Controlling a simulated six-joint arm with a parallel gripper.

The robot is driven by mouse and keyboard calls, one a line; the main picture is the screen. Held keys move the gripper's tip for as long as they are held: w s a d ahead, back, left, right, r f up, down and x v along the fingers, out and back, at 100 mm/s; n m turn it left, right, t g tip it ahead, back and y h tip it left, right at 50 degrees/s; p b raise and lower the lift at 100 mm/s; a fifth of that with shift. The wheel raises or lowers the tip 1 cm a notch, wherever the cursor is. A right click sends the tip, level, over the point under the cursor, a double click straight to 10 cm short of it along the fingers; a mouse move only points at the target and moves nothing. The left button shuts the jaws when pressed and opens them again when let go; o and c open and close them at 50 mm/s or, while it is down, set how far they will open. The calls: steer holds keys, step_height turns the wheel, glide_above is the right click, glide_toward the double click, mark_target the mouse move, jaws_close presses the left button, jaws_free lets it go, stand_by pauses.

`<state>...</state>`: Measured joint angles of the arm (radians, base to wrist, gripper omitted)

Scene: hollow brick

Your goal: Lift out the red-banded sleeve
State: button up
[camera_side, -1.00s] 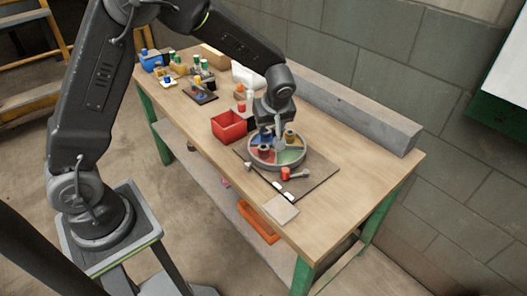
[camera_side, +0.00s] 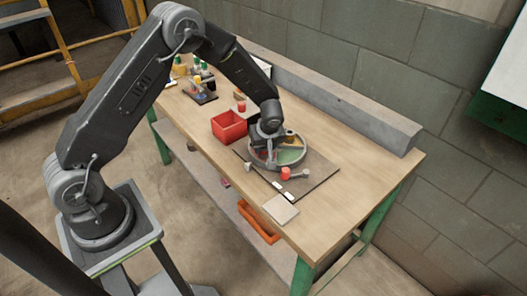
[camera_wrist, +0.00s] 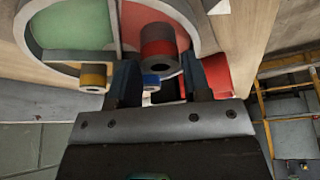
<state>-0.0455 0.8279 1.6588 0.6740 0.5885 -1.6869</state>
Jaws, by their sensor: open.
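The round tray (camera_side: 303,160), divided into coloured sections, sits on a dark board. In the wrist view the red-banded sleeve (camera_wrist: 158,42), grey with a round hole, stands at the red section of the tray (camera_wrist: 70,55). My gripper (camera_wrist: 157,85) is open, its two fingers apart low over the tray. The red-banded sleeve shows just beyond the gap between the fingertips; whether they touch it I cannot tell. In the side view my gripper (camera_side: 264,150) is over the tray's left part and hides that sleeve.
A blue-banded sleeve (camera_wrist: 151,80) shows in the gap between the fingers. A yellow-banded sleeve (camera_wrist: 93,76) stands left of them; it shows in the side view too (camera_side: 290,135). A red bin (camera_side: 229,127) stands left of the tray. A red piece (camera_side: 286,173) lies in front.

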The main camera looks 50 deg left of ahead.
steer(key=shift+a+f, duration=0.2)
steer(key=shift+f, duration=0.35)
steer(key=c, duration=0.7)
steer(key=shift+o, duration=0.3)
steer(key=shift+r, duration=0.15)
